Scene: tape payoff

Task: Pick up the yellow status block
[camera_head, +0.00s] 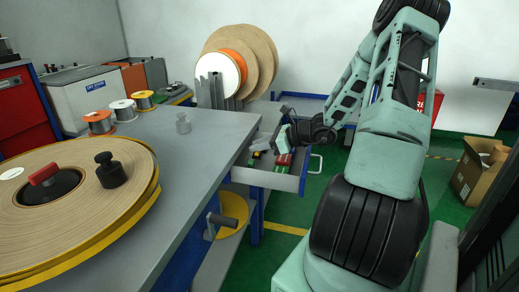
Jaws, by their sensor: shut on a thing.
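My gripper (262,145) reaches in from the right, low over the open grey drawer (291,183) under the bench's right end. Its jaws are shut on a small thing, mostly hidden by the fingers. A small yellow-green patch (257,154) shows at the fingertips and looks like the yellow status block; it is too small to see clearly. Red blocks (284,159) and a green block (281,168) lie in the drawer to the right of the fingertips. I cannot tell whether the held thing still touches the drawer floor.
Upright reels (255,60) stand behind. A cardboard box (478,175) stands far right.

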